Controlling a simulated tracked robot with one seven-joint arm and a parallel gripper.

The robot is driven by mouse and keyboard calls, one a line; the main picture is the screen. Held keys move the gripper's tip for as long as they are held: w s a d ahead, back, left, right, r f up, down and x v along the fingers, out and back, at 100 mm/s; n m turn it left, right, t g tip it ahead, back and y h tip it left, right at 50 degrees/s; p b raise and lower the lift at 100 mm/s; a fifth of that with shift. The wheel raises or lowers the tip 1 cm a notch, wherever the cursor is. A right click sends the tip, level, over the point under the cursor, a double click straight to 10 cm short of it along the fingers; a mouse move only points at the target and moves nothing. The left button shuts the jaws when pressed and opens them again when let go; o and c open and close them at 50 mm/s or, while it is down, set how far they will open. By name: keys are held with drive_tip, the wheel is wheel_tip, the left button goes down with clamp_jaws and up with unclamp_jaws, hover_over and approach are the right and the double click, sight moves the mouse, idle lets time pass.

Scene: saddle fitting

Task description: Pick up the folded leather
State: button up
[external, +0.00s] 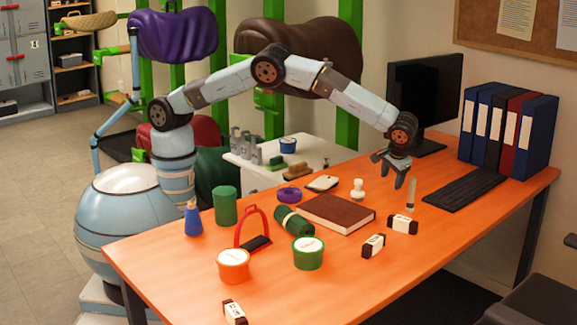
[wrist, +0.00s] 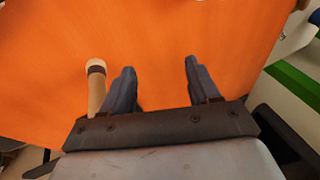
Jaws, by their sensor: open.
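I cannot tell for sure which of these is the folded leather. My gripper (external: 388,174) is above the right part of the table, right of both. In the wrist view my gripper (wrist: 160,65) has its two fingers apart, with only bare orange tabletop between them. A tan handle-like object with a dark band and pale end (wrist: 96,90) shows beside the left finger. Neither the bundle nor the block shows in the wrist view.
A small upright tool (external: 411,192), a white knobbed object (external: 358,190) and white-and-dark blocks (external: 402,225) stand near my gripper. Orange (external: 233,265) and green (external: 308,253) tubs stand at the front. A keyboard (external: 465,189), monitor (external: 424,95) and binders (external: 508,130) occupy the right end.

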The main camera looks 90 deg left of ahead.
sight(375, 239)
drive_tip(key=d+r, duration=0.1)
drive_tip(key=d, duration=0.4)
drive_tip(key=s+d+r+n+h, duration=0.1)
drive_tip(key=d, duration=0.4)
drive_tip(key=s+d+r+h, duration=0.1)
drive_tip(key=d, duration=0.4)
drive_tip(key=shift+s+t, duration=0.2)
drive_tip(key=shift+t, duration=0.1)
drive_tip(key=s+d+r+n+h, duration=0.1)
drive_tip(key=s+d+r, duration=0.15)
drive_tip(key=d, duration=0.55)
drive_tip(key=s+d+r+n+h, duration=0.1)
drive_tip(key=s+d+h, duration=0.15)
drive_tip(key=d, duration=0.45)
drive_tip(key=shift+y, duration=0.45)
drive_tip(key=f, duration=1.3)
drive_tip(key=shift+s+a+f, duration=0.15)
drive_tip(key=shift+s, duration=0.05)
drive_tip(key=shift+c, duration=0.2)
clamp_jaws()
